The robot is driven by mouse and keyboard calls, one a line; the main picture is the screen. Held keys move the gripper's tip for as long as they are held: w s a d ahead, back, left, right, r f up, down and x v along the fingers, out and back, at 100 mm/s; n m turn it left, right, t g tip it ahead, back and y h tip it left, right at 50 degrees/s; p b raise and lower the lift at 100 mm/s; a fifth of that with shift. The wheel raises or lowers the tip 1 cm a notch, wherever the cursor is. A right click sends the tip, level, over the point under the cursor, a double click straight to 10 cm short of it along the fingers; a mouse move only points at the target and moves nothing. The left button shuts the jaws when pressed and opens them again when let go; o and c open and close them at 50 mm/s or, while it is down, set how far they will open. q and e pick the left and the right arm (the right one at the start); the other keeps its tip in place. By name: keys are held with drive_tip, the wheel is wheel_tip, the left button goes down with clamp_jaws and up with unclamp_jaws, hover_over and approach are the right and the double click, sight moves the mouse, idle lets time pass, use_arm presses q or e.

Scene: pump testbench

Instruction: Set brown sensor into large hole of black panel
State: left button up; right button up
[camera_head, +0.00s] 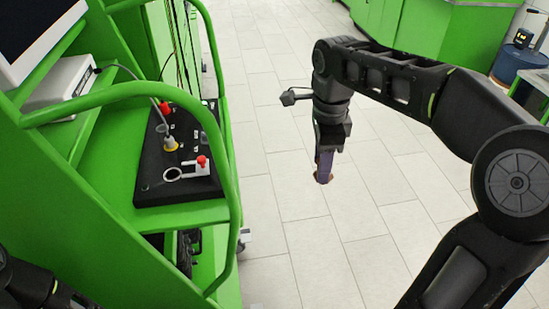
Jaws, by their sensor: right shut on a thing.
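The black panel (150,192) lies on the shelf of the green bench at the left. I cannot tell which opening is the large hole. My right gripper (325,165) points down over the floor, well to the right of the panel. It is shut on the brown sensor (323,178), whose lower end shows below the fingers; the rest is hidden. My left gripper is out of view; only part of my left arm shows at the lower left.
A curved green rail (228,180) runs along the bench's right side, between the panel and my right gripper. A white box (62,88) and a monitor stand at the upper left. Open tiled floor lies in the middle. Green cabinets (450,30) stand at the back right.

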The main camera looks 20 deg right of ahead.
drive_tip(key=w+a+f+n, duration=0.4)
drive_tip(key=a+f+n, duration=0.1)
drive_tip(key=n, duration=0.6)
drive_tip(key=w+a+f+n, duration=0.5)
drive_tip(key=f+n, duration=0.3)
drive_tip(key=n, duration=0.3)
drive_tip(key=shift+w+a, duration=0.25)
drive_tip(key=shift+a, duration=0.3)
